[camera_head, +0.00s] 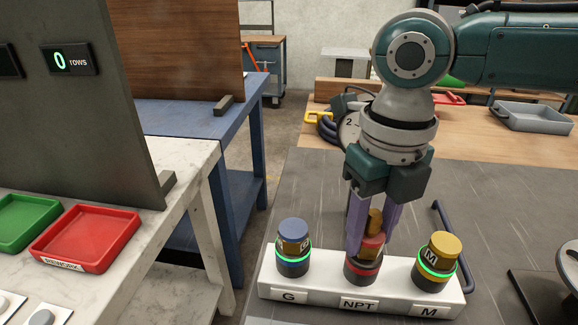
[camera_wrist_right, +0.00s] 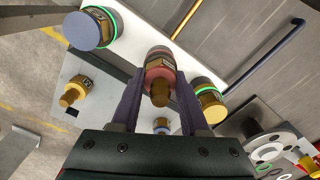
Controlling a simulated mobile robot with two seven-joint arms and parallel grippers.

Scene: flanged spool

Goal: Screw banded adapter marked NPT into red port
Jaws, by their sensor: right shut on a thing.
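A white block (camera_head: 327,296) carries three ports labelled G, NPT and M. My right gripper (camera_head: 368,240) points down over the middle, NPT-labelled port (camera_head: 362,270), which shows red and dark rings. Its purple fingers are shut on a brass adapter with a red band (camera_head: 374,222); this adapter also shows between the fingers in the right wrist view (camera_wrist_right: 159,80). The adapter stands roughly upright in line with the port. The fingers hide much of the joint, so I cannot tell how deep it sits. My left gripper is not in view.
A blue-banded fitting (camera_head: 294,240) stands in the G port and a yellow-topped one (camera_head: 441,250) in the M port, both with green glowing rings, close on either side. A red tray (camera_head: 86,238) lies left. A loose brass fitting (camera_wrist_right: 74,91) shows in the wrist view.

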